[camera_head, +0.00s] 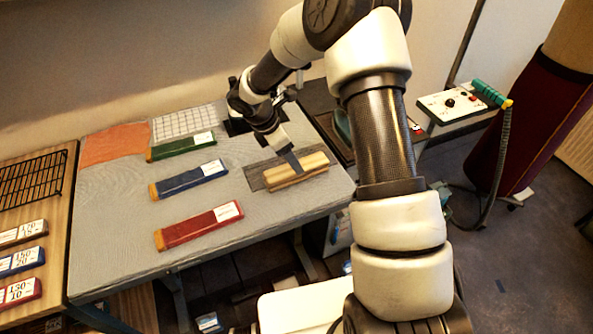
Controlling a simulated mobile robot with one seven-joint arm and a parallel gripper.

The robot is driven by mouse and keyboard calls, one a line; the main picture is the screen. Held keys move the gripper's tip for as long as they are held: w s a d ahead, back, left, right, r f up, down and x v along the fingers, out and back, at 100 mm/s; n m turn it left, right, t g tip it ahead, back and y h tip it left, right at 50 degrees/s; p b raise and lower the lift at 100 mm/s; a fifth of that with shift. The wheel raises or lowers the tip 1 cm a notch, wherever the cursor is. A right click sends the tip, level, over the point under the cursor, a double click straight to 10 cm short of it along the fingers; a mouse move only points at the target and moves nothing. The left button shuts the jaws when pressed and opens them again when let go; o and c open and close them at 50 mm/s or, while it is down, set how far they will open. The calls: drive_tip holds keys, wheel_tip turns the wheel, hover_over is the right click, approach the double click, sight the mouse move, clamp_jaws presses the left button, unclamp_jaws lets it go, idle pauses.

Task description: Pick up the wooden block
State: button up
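The wooden block (313,164) is a long, light tan piece with a lengthwise groove or step. It lies on or just above a dark grey patch (253,175) at the right of the grey-covered table. My gripper (294,164) points down at the block's middle from behind. A grey finger overlaps the block's upper side. The other finger is not clearly visible, so I cannot tell whether the gripper is open or closed on the block.
Green (180,147), blue (188,180) and red (197,226) labelled bars lie left of the block on the table (125,240). An orange cloth (115,144) and a white grid (183,123) lie at the back. A control box (450,103) stands at right.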

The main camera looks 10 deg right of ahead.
drive_tip(key=x, duration=0.2)
drive_tip(key=s+x, duration=0.1)
drive_tip(key=x, duration=0.1)
drive_tip(key=shift+w+d+f, duration=0.1)
drive_tip(key=shift+w+d+f+p, duration=0.2)
drive_tip(key=shift+f+p, duration=0.1)
drive_tip(key=shift+f, duration=0.25)
drive_tip(key=shift+r, duration=0.1)
drive_tip(key=c, duration=1.4)
